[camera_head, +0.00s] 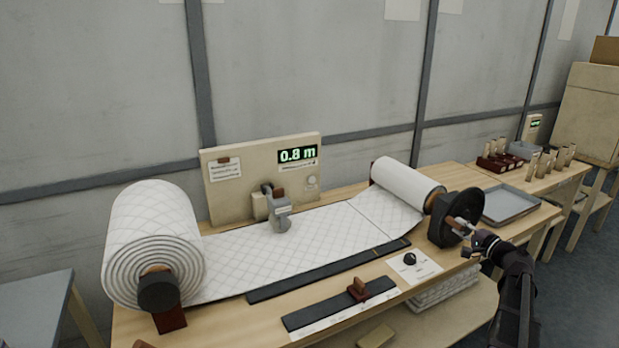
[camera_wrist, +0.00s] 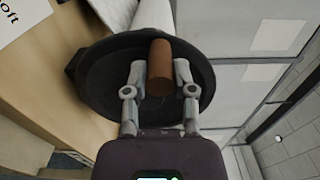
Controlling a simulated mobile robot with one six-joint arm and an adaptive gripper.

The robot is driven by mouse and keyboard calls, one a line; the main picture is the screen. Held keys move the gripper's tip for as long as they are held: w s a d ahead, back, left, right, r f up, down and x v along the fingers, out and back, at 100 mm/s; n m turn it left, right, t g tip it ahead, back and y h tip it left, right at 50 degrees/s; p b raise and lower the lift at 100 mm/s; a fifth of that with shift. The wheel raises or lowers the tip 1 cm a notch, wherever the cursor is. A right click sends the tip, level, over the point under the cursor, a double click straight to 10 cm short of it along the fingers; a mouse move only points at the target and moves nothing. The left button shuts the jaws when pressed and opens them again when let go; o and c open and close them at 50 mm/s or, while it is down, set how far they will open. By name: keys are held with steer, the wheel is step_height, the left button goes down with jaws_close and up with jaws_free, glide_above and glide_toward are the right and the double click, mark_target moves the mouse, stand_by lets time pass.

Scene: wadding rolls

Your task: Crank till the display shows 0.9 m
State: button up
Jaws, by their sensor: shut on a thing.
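The display (camera_head: 297,155) on the upright panel reads 0.8 m. The black crank wheel (camera_head: 445,222) is at the right end of the smaller take-up roll (camera_head: 405,186). It also shows in the wrist view (camera_wrist: 105,85). My gripper (camera_head: 462,226) is at the wheel's right side. In the wrist view my gripper (camera_wrist: 160,78) is shut on the brown crank handle (camera_wrist: 160,60), one finger on each side. White quilted wadding (camera_head: 285,247) runs from the large roll (camera_head: 152,235) on the left to the smaller roll.
A grey clamp-like device (camera_head: 277,212) sits over the wadding's back edge. A dark bar (camera_head: 330,271) lies along the front edge. A black strip with a red-brown block (camera_head: 357,290) lies nearer. A grey tray (camera_head: 510,204) is right of the wheel.

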steer(key=shift+r, duration=0.1)
stand_by(0.3)
steer(key=shift+w+d+r+p, duration=0.15)
steer(key=shift+d+r+p, duration=0.1)
steer(key=shift+r+p, duration=0.6)
steer(key=o, duration=1)
steer(key=v, duration=1)
stand_by(0.4)
